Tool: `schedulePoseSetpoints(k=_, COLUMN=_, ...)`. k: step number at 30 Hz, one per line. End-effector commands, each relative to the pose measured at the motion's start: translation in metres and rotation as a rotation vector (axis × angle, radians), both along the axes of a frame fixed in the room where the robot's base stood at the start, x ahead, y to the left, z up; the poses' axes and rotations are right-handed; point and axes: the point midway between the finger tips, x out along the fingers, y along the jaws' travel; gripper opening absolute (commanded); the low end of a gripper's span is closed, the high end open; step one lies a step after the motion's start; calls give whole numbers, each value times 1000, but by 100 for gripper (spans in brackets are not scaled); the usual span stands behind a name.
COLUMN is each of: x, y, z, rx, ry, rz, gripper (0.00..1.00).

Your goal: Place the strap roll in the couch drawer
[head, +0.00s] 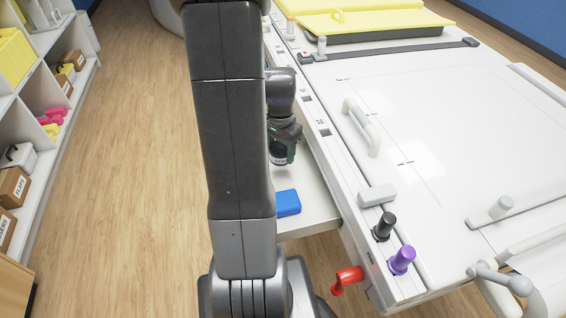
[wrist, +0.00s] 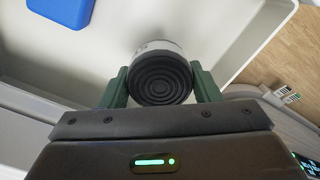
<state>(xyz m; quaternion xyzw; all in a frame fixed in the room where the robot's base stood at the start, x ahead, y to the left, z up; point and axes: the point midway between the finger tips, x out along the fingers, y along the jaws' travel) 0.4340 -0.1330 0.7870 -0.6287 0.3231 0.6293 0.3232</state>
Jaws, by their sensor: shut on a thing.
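My gripper (wrist: 161,88) is shut on the strap roll (wrist: 161,78), a round piece with black concentric rings on its end and a white side. One green finger presses on each side of it. In the head view my gripper (head: 285,138) points down beside the couch, and the roll (head: 281,159) shows partly below it. The couch drawer (head: 311,214) is pulled out, white and shallow, under the couch's left side. The roll is over the drawer's inside; I cannot tell whether it touches the floor of it. My arm hides part of the drawer.
A blue block (head: 287,203) lies in the drawer near its front end, and it also shows in the wrist view (wrist: 62,10). A red handle (head: 347,278) and black and purple knobs (head: 402,260) stick out at the couch's near corner. Shelves (head: 40,100) stand at the left, across clear wooden floor.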

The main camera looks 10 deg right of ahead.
Motion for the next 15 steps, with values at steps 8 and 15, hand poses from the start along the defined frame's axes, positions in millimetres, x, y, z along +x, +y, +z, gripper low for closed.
schedulePoseSetpoints(k=8, x=-1, y=0, z=-32, rx=1, ry=4, rz=1, gripper=34)
schedulePoseSetpoints(k=15, x=0, y=0, z=-40, rx=0, ry=-1, rz=1, gripper=34)
